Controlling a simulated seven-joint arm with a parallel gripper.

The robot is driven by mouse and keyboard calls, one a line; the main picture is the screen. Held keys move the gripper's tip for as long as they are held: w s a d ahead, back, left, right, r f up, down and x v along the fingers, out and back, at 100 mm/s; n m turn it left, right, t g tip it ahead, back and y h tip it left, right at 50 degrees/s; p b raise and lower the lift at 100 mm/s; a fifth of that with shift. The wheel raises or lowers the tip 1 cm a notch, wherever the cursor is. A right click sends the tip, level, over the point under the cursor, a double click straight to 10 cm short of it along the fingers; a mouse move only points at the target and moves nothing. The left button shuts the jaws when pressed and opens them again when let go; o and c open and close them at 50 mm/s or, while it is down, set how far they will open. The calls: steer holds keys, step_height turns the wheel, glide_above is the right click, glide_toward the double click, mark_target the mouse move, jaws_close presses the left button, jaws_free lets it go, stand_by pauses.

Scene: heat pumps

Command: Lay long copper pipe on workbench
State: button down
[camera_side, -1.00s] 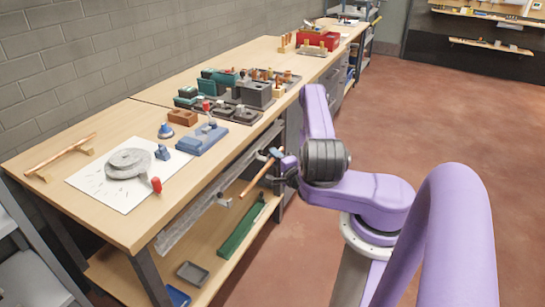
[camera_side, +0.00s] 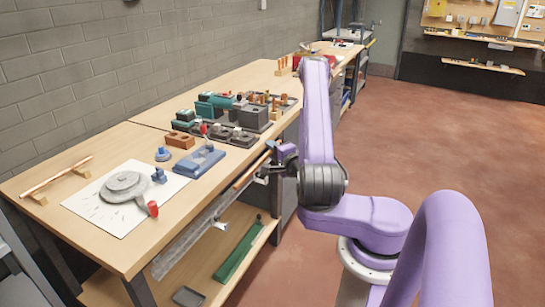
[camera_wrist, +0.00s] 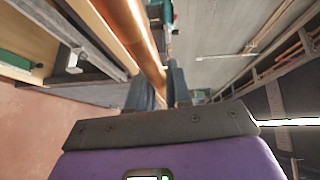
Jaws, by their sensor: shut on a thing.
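My gripper (camera_side: 277,157) is shut on a copper pipe (camera_side: 252,170) just off the front edge of the workbench (camera_side: 135,240). The pipe is tilted, its lower end toward the camera, close to the bench top's edge. I cannot tell whether it touches the bench. In the wrist view the pipe (camera_wrist: 137,35) runs up and away from between the dark fingers (camera_wrist: 160,88). Another copper pipe (camera_side: 58,176) lies across two small wooden blocks at the bench's left end.
A white sheet (camera_side: 95,213) with a grey round part (camera_side: 125,186) lies on the bench. A blue vise-like tool (camera_side: 200,163), a brown block (camera_side: 180,140) and dark fixtures (camera_side: 240,118) crowd the middle. Bare wood shows along the front edge.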

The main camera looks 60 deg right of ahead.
steer(key=shift+r, duration=1)
steer(key=w+d+f+n+g+y, duration=0.1)
steer(key=w+d+f, duration=0.1)
steer(key=w, duration=0.7)
steer(key=w+a+r+n+g, duration=0.15)
steer(key=w+a, duration=0.25)
steer(key=w, duration=0.6)
steer(key=shift+g, duration=0.65)
step_height(320, 180, down, 4)
steer(key=shift+f, duration=0.1)
steer(key=shift+s+f, duration=0.1)
steer(key=shift+f, duration=2.25)
steer(key=shift+f, duration=0.15)
